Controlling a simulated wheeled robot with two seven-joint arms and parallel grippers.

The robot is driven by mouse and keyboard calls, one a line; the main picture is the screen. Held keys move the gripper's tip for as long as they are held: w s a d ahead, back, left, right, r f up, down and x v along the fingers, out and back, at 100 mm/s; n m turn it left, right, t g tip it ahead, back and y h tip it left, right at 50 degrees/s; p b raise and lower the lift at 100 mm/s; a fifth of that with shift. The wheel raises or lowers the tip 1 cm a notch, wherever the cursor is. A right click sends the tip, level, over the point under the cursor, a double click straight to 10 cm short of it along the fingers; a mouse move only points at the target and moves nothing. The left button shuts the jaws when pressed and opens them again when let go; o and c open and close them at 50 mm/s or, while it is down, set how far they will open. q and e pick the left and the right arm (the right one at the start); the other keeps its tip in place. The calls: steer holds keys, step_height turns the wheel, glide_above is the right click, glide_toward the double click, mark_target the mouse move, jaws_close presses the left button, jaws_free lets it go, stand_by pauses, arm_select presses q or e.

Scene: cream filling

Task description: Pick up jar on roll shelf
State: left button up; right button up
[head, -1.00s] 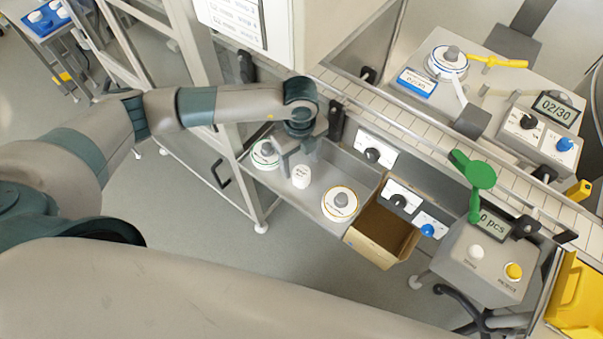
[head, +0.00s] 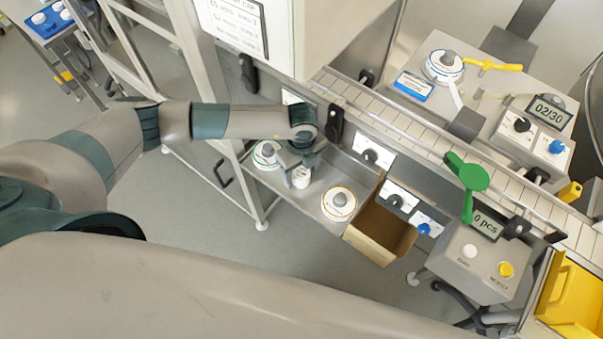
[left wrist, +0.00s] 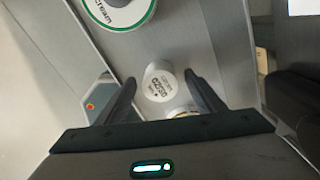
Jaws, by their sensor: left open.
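A small white jar (head: 301,179) stands on the grey roll shelf (head: 347,172), between two label rolls. In the left wrist view the white jar (left wrist: 160,84), with printed text on its lid, shows between the two dark fingers of my left gripper (left wrist: 160,83). My left gripper (head: 300,166) is open over the jar, with a finger on either side. I cannot tell whether the fingers touch it. My right gripper is not in view.
A green-rimmed roll (head: 266,155) lies left of the jar and an orange-rimmed roll (head: 339,203) right of it. An open cardboard box (head: 380,229) sits beside the shelf. The conveyor (head: 400,125) runs behind, under a white cabinet (head: 283,38).

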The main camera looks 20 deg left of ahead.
arm_select(q)
steer(key=shift+f, duration=0.65)
steer(key=c, duration=1.2)
steer(key=shift+r, duration=0.1)
steer(key=shift+r+b, duration=0.4)
steer(key=shift+r, duration=0.4)
steer(key=shift+s+d+r+b, duration=0.15)
steer(key=shift+r+b, duration=0.15)
steer(key=shift+r, duration=0.3)
steer(key=shift+w+d+r+b, duration=0.1)
steer(key=shift+r+b, duration=0.2)
steer(key=shift+r, duration=0.3)
steer(key=s+d+r+b, duration=0.1)
steer(key=s+d+r, duration=0.1)
steer(key=d, duration=0.1)
steer(key=s+d+r+b, duration=0.1)
steer(key=s+d+r, duration=0.1)
steer(key=d, duration=0.1)
steer(key=s+d+r+b, duration=0.1)
steer(key=s+d+r, duration=0.1)
steer(key=d+r, duration=0.1)
steer(key=shift+d, duration=0.2)
